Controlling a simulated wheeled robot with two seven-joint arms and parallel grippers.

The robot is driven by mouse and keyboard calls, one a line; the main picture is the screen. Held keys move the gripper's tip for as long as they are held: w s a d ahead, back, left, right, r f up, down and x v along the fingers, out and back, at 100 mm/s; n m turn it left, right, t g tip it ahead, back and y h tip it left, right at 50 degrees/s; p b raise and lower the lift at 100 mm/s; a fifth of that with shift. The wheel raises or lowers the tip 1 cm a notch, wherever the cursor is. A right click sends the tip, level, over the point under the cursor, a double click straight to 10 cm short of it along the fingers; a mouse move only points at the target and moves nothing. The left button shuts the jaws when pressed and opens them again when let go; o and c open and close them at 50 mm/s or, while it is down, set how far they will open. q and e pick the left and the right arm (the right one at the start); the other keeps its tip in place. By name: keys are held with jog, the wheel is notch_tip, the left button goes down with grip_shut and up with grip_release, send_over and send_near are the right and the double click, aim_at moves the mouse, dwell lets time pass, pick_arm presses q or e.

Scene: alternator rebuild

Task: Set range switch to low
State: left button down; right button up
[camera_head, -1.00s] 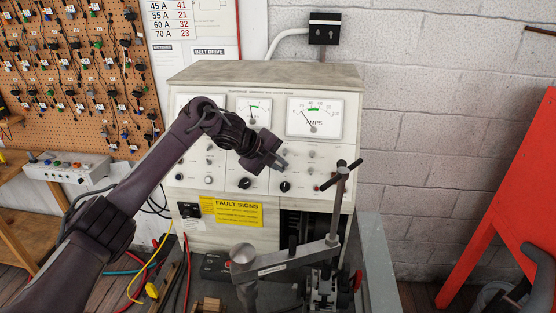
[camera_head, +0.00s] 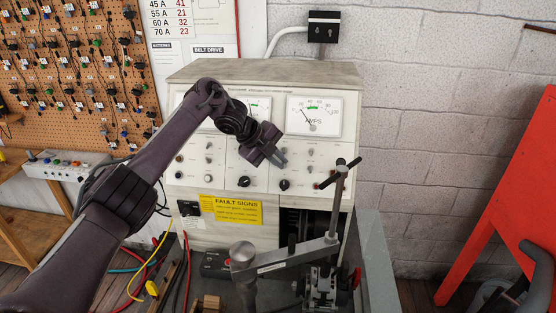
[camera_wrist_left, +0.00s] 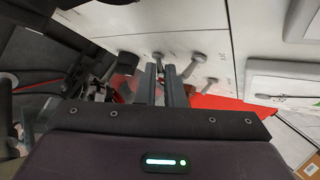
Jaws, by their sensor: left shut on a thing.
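The test bench panel (camera_head: 225,172) stands upright against the wall, with meters above and rows of small switches and round knobs below. My left gripper (camera_head: 281,159) reaches in from the left, at the panel's middle. In the left wrist view its two fingers (camera_wrist_left: 166,84) are close together at a small metal switch lever (camera_wrist_left: 158,61), and the gripper is shut on it. I cannot read a range label, so which position the lever is in cannot be told. Other levers (camera_wrist_left: 194,65) stand close beside the fingers. My right gripper is not seen.
A clamp stand with a T-handle (camera_head: 340,180) rises right in front of the panel. Black knobs (camera_head: 244,182) sit just below my gripper. A yellow fault signs label (camera_head: 232,211) is lower down. A red board (camera_head: 515,190) leans at the right.

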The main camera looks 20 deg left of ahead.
pick_arm(q)
jog(key=c, duration=1.8)
grip_release()
jog(key=shift+c, duration=0.2)
jog(key=shift+w, duration=0.1)
jog(key=shift+a+r, duration=0.1)
jog(key=shift+b+v, duration=0.95)
jog(key=shift+v, duration=0.1)
jog(key=v, duration=0.5)
jog(key=shift+r+p, duration=0.2)
jog(key=shift+p, duration=0.1)
